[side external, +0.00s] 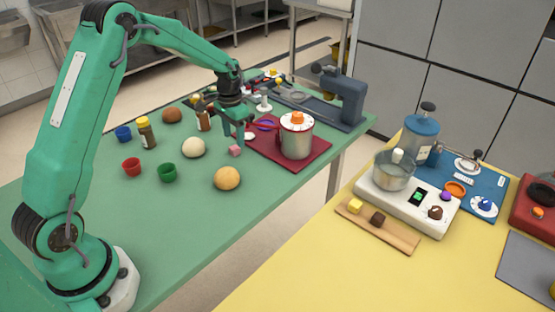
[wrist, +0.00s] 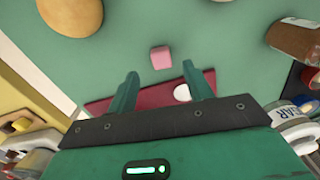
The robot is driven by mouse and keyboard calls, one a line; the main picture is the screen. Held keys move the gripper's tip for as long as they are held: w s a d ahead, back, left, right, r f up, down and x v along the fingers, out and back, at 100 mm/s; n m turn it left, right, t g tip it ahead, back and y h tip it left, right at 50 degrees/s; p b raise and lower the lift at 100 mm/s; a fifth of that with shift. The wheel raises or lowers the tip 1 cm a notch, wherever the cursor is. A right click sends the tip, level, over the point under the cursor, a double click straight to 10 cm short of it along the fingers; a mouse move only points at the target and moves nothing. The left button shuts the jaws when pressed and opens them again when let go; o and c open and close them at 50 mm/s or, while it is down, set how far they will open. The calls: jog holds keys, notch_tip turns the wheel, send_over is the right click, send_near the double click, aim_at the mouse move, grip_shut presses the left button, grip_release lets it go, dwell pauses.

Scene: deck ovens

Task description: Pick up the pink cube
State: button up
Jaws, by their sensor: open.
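The pink cube (side external: 235,151) sits on the green table, just left of the dark red mat's edge. In the wrist view the pink cube (wrist: 160,57) lies past the fingertips, roughly between them, with clear space around it. My gripper (side external: 239,136) is open and empty, above and close to the cube in the side view. In the wrist view the two green fingers of my gripper (wrist: 160,70) stand apart, and the cube is not between them.
A dark red mat (side external: 262,150) with a metal pot (side external: 296,141) lies right of the cube. A brown jar (wrist: 294,38) shows at right in the wrist view.

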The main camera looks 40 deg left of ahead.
aim_at(234, 147)
jog(key=shift+a+f, duration=0.15)
jog(key=shift+f, duration=1.95)
jog(key=c, duration=1.1)
